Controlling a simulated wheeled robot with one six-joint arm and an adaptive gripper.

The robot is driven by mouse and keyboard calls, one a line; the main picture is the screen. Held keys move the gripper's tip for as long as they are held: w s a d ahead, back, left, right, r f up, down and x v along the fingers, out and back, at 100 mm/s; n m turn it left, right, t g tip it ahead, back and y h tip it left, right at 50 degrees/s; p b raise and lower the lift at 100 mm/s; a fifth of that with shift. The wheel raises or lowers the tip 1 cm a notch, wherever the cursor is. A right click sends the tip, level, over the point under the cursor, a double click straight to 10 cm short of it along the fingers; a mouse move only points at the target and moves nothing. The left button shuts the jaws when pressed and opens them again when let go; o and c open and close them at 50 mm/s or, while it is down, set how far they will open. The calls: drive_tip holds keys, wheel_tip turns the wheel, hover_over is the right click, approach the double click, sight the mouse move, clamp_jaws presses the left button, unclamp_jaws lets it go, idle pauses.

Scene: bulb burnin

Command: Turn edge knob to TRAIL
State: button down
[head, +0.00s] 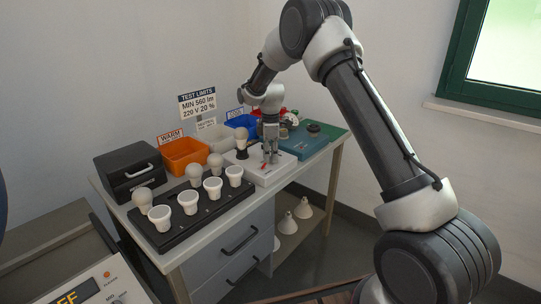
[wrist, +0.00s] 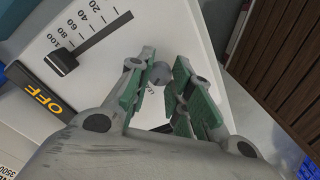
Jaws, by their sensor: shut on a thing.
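The edge knob (wrist: 160,73) is a small grey round knob on a white dimmer box (wrist: 195,35). My gripper (wrist: 166,80) is shut on the knob, with its green-padded fingers on either side of it. Small lettering beside the knob is mostly hidden by the fingers, so I cannot read the setting or TRAIL. In the head view my gripper (head: 269,160) points down at the white box (head: 262,178), and the knob is hidden there.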

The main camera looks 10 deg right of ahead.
sight(271, 158)
drive_tip(key=shift+m, duration=0.4)
drive_tip(key=m, duration=1.1)
idle(0.4)
drive_tip(key=c, duration=1.3)
unclamp_jaws()
drive_tip(key=shift+o, duration=0.2)
wheel_tip(271, 158, up, 12)
